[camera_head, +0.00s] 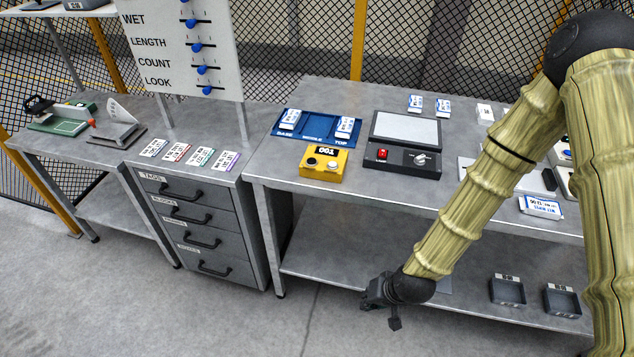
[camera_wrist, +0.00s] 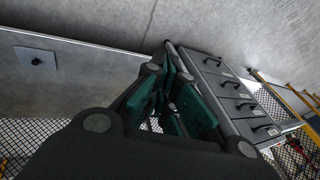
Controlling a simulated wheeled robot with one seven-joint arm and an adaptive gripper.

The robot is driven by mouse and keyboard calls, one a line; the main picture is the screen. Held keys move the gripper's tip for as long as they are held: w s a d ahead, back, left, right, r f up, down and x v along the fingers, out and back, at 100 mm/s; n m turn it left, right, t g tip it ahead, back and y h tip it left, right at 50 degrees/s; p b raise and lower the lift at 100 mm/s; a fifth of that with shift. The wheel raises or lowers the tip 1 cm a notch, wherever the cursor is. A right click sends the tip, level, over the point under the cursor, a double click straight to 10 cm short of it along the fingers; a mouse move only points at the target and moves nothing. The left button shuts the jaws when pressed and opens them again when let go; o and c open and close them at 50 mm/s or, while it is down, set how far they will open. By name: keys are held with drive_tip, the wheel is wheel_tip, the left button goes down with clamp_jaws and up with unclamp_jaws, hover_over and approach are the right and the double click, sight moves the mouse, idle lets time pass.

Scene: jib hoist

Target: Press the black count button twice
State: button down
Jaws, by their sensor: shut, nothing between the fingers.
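A yellow counter box (camera_head: 323,172) stands near the front edge of the grey workbench in the head view. It has a dark display on its back part and two small round buttons on top. My gripper (camera_head: 378,305) hangs in front of the bench, lower than the bench top and well apart from the box. In the wrist view my gripper (camera_wrist: 172,100) has its fingers closed and empty. The yellow box does not show in the wrist view.
A black device with a red switch (camera_head: 383,154) stands right of the box, and a blue tray (camera_head: 315,126) lies behind it. A grey drawer cabinet (camera_head: 200,215) stands left. A label board (camera_head: 185,45) rises behind it. The floor before the bench is clear.

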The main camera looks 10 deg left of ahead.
drive_tip(key=s+d+f+g+h, duration=0.1)
drive_tip(key=s+d+f, duration=0.3)
drive_tip(key=s+d, duration=0.5)
drive_tip(key=s+d+f+m+g+h+b, duration=0.1)
drive_tip(key=s+d+f+h, duration=0.2)
drive_tip(key=s+d, duration=0.7)
drive_tip(key=shift+s+d+f, duration=0.15)
drive_tip(key=shift+s+f, duration=0.4)
drive_tip(key=shift+s, duration=0.35)
drive_tip(key=shift+d, duration=0.1)
